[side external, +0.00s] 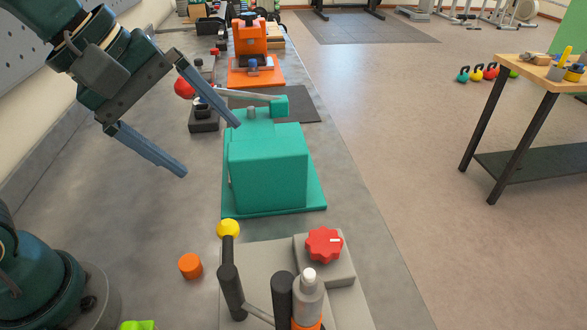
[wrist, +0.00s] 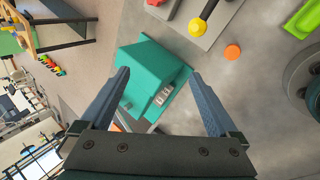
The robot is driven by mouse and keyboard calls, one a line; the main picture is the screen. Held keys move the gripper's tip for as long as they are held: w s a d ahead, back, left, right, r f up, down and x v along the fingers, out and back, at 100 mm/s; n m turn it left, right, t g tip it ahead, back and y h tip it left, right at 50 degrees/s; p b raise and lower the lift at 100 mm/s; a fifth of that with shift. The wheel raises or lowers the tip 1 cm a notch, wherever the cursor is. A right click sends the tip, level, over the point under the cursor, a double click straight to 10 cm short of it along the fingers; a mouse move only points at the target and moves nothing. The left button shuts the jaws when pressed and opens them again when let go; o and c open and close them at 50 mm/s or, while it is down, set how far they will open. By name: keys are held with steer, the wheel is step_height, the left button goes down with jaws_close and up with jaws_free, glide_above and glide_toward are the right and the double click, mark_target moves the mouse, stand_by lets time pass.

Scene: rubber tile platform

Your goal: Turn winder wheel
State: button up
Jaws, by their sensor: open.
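My gripper (side external: 211,150) is open and empty, its two fingers spread wide to the left of and above the teal machine. The teal machine (side external: 268,170) is a box on a flat teal base, with a short grey post and a raised teal block (side external: 279,105) on top. A pale bar runs left from that block towards a red ball (side external: 185,88). No part is clearly recognisable as a winder wheel. In the wrist view, the teal box (wrist: 140,62) lies between and beyond the open fingertips (wrist: 160,73), with a grey metal part (wrist: 163,96) on its side.
A grey fixture (side external: 260,260) with a lobed red knob (side external: 324,244), yellow ball (side external: 228,229) and dark levers stands in front. An orange cylinder (side external: 190,265) lies left of it. An orange machine (side external: 250,40) stands behind.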

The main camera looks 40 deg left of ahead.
steer(key=s+a+f+m+y, duration=0.1)
steer(key=s+a+m, duration=0.4)
steer(key=m, duration=0.9)
steer(key=shift+s+f+y, duration=0.35)
steer(key=shift+s+y, duration=0.2)
steer(key=shift+y, duration=0.25)
steer(key=shift+a, duration=0.1)
